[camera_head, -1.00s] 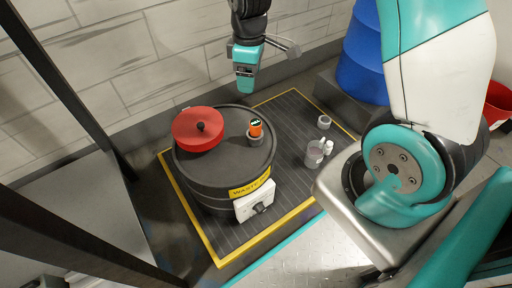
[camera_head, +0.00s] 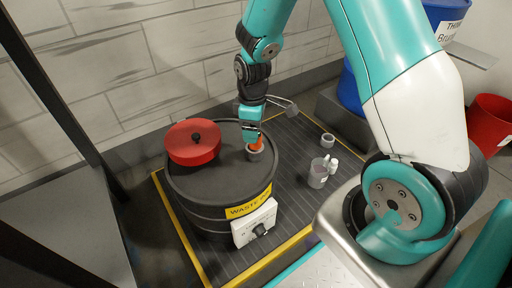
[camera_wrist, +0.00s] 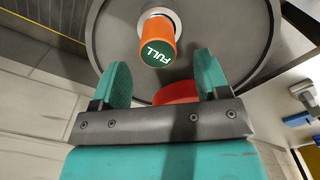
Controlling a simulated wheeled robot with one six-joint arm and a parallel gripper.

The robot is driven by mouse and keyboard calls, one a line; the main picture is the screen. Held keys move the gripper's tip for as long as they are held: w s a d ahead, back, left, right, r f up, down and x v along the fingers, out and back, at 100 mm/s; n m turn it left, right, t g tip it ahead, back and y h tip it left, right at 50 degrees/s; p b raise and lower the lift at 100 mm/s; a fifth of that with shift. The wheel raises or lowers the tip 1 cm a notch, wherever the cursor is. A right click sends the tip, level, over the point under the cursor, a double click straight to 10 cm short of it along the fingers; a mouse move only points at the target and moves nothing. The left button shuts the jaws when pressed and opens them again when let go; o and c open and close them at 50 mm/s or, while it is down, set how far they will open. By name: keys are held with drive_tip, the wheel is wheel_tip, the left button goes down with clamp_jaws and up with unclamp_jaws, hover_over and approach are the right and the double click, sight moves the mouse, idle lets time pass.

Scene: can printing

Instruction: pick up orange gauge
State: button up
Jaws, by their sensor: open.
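The orange gauge (camera_head: 257,144) stands upright in a grey collar on top of the black waste drum (camera_head: 218,180). In the wrist view the orange gauge (camera_wrist: 157,42) shows a green top marked "FULL". It is just beyond the fingertips, roughly centred between them. My gripper (camera_head: 252,135) is right above and beside the gauge in the head view and partly hides it. In the wrist view my gripper (camera_wrist: 162,75) has its two teal fingers spread apart with nothing between them touching.
A red lid (camera_head: 193,143) sits on the drum top left of the gauge. A grey cup (camera_head: 318,174), small white bottles (camera_head: 332,165) and a small round container (camera_head: 327,140) stand right of the drum. A white control box (camera_head: 256,224) is on the drum's front.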

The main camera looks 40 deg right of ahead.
sight(257, 147)
drive_tip(key=f+b, duration=0.2)
drive_tip(key=f, duration=0.1)
drive_tip(key=f+b, duration=0.1)
drive_tip(key=f, duration=0.1)
drive_tip(key=shift+s+d, duration=0.25)
drive_tip(key=shift+d, duration=0.05)
drive_tip(key=shift+r, duration=0.1)
drive_tip(key=shift+c, duration=0.5)
drive_tip(key=c, duration=1.1)
drive_tip(key=shift+o, duration=0.2)
drive_tip(key=shift+r, duration=0.1)
